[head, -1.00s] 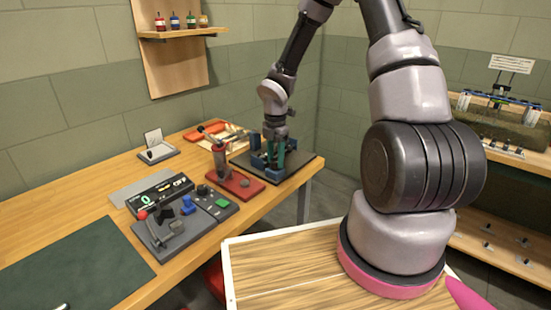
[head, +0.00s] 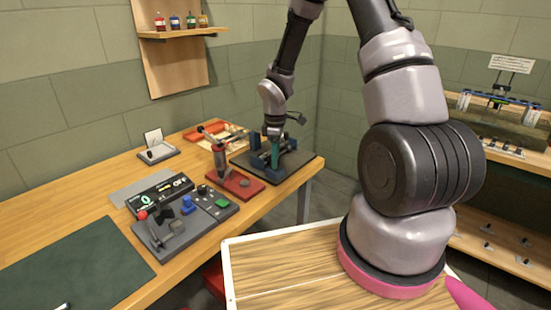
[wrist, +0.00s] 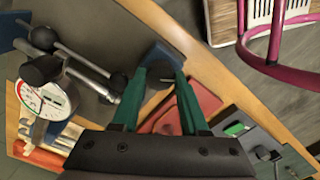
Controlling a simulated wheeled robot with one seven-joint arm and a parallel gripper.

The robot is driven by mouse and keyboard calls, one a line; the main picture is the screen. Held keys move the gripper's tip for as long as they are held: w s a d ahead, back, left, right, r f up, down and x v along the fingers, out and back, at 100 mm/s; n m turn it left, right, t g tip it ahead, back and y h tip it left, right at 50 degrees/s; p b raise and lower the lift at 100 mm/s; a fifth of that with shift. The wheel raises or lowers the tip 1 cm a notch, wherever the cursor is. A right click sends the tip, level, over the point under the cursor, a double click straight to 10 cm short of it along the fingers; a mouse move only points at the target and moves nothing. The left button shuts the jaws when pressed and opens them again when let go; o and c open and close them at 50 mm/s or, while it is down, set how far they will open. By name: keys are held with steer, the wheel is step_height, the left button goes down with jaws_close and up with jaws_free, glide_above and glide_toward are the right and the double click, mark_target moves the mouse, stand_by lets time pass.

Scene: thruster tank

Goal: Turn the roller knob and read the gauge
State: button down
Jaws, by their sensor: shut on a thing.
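The roller device with blue end blocks stands on a dark mat in the head view (head: 258,162). My gripper (head: 275,163) reaches down to it there. In the wrist view, my gripper's green fingers (wrist: 160,76) are closed around a dark round knob (wrist: 158,73) in front of a blue block (wrist: 165,56). The round gauge (wrist: 45,98) has a white dial with coloured marks and lies to the left in the wrist view. Its reading is too small to tell. Metal rods with dark round ends (wrist: 85,66) lie between gauge and knob.
A control box with a red-knobbed lever and green button (head: 185,220) is nearer. A green mat (head: 70,262) covers the near-left bench. The bench's right edge is close to the device.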

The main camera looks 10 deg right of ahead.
steer(key=m, duration=1.3)
steer(key=shift+a+m, duration=0.1)
steer(key=shift+m, duration=0.2)
steer(key=m, duration=1.2)
steer(key=shift+m, duration=0.3)
steer(key=shift+c, duration=2.1)
jaws_free()
